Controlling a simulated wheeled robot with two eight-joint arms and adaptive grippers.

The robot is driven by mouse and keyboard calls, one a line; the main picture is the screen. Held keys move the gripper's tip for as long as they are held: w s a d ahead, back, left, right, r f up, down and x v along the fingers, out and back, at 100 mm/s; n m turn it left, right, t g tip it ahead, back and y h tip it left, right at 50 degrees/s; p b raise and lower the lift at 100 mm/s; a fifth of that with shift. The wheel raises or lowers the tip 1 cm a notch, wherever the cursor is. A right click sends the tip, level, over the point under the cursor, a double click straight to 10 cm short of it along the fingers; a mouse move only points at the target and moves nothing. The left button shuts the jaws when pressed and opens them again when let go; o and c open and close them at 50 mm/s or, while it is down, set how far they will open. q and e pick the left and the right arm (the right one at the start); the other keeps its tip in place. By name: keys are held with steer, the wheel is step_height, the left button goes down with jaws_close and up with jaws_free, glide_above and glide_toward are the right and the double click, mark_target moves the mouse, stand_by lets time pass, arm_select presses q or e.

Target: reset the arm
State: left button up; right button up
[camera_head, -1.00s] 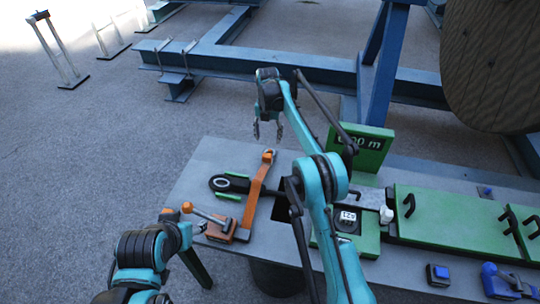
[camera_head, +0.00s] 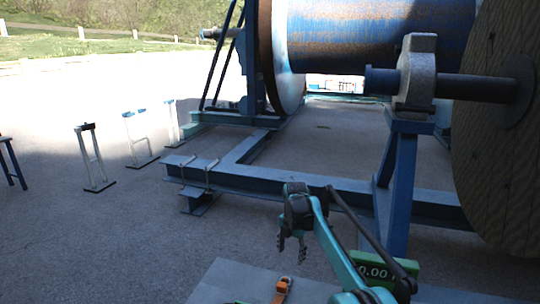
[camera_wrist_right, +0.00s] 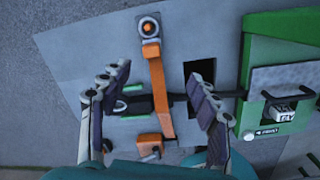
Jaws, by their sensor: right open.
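My right gripper (camera_head: 291,244) hangs fingers down above the grey worktable (camera_head: 225,284) in the head view. In the right wrist view its two fingers (camera_wrist_right: 160,100) stand wide apart with nothing between them touching. Below them on the table lies an orange lever arm (camera_wrist_right: 157,85) with a black piece under it. The tip of the orange lever (camera_head: 282,287) shows at the bottom of the head view. My left gripper is out of the head view.
A green display box (camera_head: 382,270) stands on the table, right of my right arm. Behind are a blue steel frame (camera_head: 330,186) and a large cable reel (camera_head: 500,130). Small metal stands (camera_head: 93,160) are on the ground at left. Open ground lies between.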

steer(key=s+d+r+m+t, duration=0.25)
steer(key=s+r+m, duration=0.25)
steer(key=s+m, duration=0.3)
steer(key=s+d+r+m+t, duration=0.1)
steer(key=s+d+r+m, duration=0.35)
steer(key=s, duration=0.45)
steer(key=s+d+f+m+t, duration=0.1)
steer(key=s+f+m, duration=0.3)
steer(key=s+m, duration=0.3)
steer(key=s+d+f+m+t, duration=0.1)
steer(key=s+f+m, duration=0.3)
steer(key=s+m, duration=0.4)
steer(key=s+d, duration=0.1)
steer(key=s, duration=0.5)
steer(key=shift+s+t, duration=0.2)
steer(key=shift+t, duration=0.15)
